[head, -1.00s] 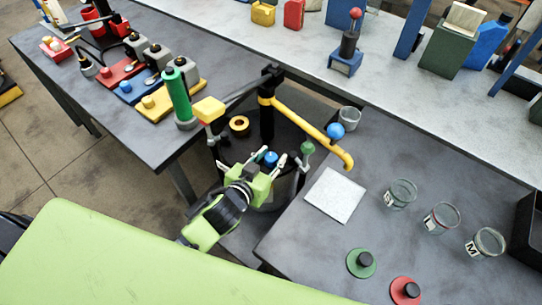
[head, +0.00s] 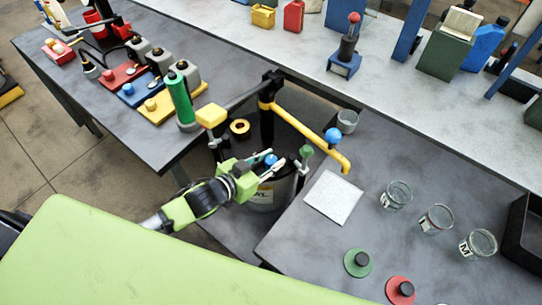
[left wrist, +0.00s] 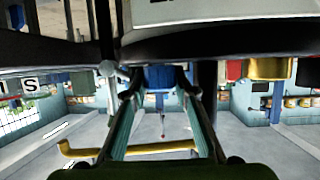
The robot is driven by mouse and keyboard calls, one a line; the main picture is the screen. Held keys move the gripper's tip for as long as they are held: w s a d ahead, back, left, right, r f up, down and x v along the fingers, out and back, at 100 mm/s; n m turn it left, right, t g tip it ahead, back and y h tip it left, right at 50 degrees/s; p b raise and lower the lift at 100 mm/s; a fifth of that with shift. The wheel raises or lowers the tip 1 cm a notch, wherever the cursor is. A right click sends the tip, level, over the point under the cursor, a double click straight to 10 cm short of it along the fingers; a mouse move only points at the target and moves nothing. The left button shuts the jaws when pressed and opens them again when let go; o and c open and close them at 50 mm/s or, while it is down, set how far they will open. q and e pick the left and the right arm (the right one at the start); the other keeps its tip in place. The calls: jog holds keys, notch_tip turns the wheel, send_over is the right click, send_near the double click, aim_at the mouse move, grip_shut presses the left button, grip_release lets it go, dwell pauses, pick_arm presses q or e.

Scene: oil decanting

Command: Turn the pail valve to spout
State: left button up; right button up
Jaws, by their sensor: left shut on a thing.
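The dark pail (head: 264,198) stands in the gap between the tables, with a black pump column and a yellow spout (head: 311,133) reaching right over the table. A small blue piece, apparently the valve handle (head: 270,159), shows at the pail's near side. My left gripper (head: 274,163) reaches it from the left and is shut on it. In the left wrist view, the fingers (left wrist: 160,88) close in on the blue valve handle (left wrist: 160,75) below the pail's dark rim. The exact finger contact is partly hidden. My right gripper is not in view.
A green knob (head: 306,151) stands close right of the fingers. A blue ball (head: 333,135) sits by the spout. A white pad (head: 333,197), several glass jars (head: 396,196) and two round lids (head: 358,262) are on the right table. A yellow block (head: 211,116) is on the pump's left side.

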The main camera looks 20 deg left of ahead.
aim_at(271, 159)
pick_arm(q)
jog(key=m+g+h, duration=0.2)
jog(key=m+h, duration=0.1)
jog(key=m+g+h, duration=0.1)
jog(key=m, duration=0.1)
jog(key=shift+w+a+r+h, duration=0.15)
jog(key=shift+w+a+h, duration=0.05)
jog(key=shift+w+h, duration=0.1)
jog(key=shift+s+d+m+g+h+b, duration=0.1)
jog(key=shift+m+g+h+b, duration=0.2)
jog(key=shift+m+g+h, duration=0.75)
jog(key=shift+s+d+m+g+h+b, duration=0.1)
jog(key=shift+m+g+h+b, duration=0.25)
jog(key=shift+m+g, duration=1.25)
jog(key=shift+g, duration=0.45)
jog(key=o, duration=0.8)
jog(key=shift+o, duration=0.2)
notch_tip(271, 159, up, 10)
jog(key=shift+f, duration=0.1)
